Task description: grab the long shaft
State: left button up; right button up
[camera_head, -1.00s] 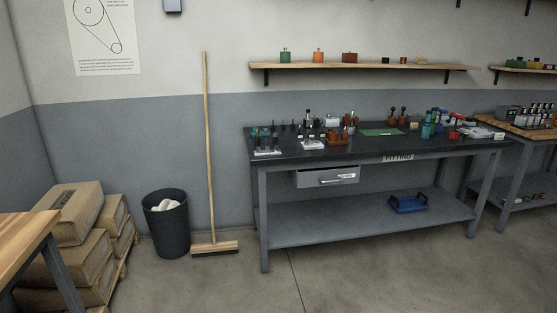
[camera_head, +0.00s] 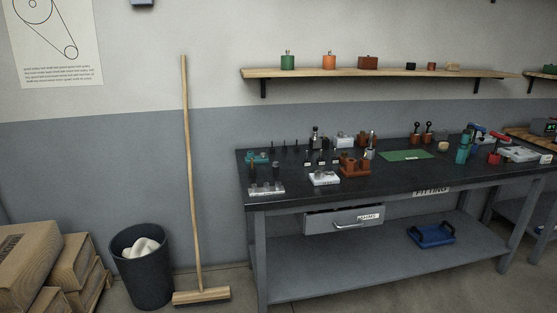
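The dark-topped fitting bench (camera_head: 400,186) stands ahead against the wall. On its left end a holder with a white label (camera_head: 267,191) carries upright dark pins. Behind it stand several thin dark upright pieces (camera_head: 284,147). A second white-labelled block (camera_head: 323,178) sits to the right, near small dark pieces and a brown wooden holder (camera_head: 355,168). These parts are too small to tell which one is the long shaft. Neither of my grippers is in view.
A drawer (camera_head: 343,221) sticks out under the bench top. A blue tray (camera_head: 431,236) sits on the lower shelf.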

aim_at(370, 147)
jog(key=i+z, duration=0.15)
jog(key=i, duration=0.3)
jog(key=i+j+z, duration=0.15)
jog(key=i, duration=0.35)
jog(key=i+j+z, duration=0.15)
jog(key=i, duration=0.3)
jog(key=i+j+z, duration=0.25)
jog(key=i+z, duration=0.2)
jog(key=i+j+z, duration=0.4)
jog(key=l+u, duration=0.15)
jog(key=l, duration=0.35)
jog(key=l+u, duration=0.1)
jog(key=l, duration=0.45)
jog(key=l+u, duration=0.15)
jog(key=l, duration=0.35)
jog(key=l+u, duration=0.1)
jog(key=l, duration=0.45)
jog(key=l+u, duration=0.15)
jog(key=l, duration=0.35)
jog(key=k+l+u, duration=0.1)
jog(key=l, duration=0.4)
jog(key=k+l+u, duration=0.15)
jog(key=l, duration=0.35)
jog(key=l+u, duration=0.1)
jog(key=l, duration=0.4)
jog(key=k, duration=0.05)
